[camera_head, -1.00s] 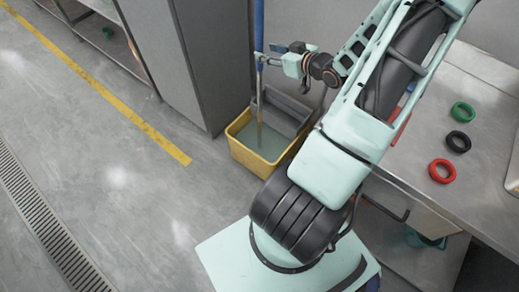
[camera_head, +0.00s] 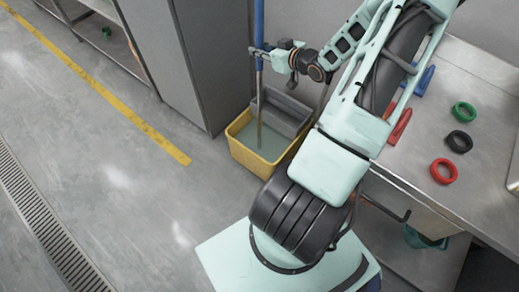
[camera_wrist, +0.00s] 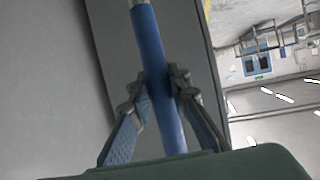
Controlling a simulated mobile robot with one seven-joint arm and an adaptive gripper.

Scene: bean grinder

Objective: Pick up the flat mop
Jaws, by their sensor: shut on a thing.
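The flat mop shows as a blue upright pole (camera_head: 259,25) in the head view, with its lower end down in a yellow bucket (camera_head: 243,158) of greyish water. The mop's head is hidden in the bucket. My gripper (camera_head: 259,54) is shut on the pole well above the bucket. In the wrist view the blue pole (camera_wrist: 163,75) runs between the two fingers of my gripper (camera_wrist: 158,85), which close on it from both sides.
A grey cabinet (camera_head: 195,60) stands just left of the pole and bucket. A metal counter (camera_head: 480,90) on the right holds green (camera_head: 464,112), black (camera_head: 459,141) and red (camera_head: 443,170) rings. The floor at the left (camera_head: 110,190) is clear.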

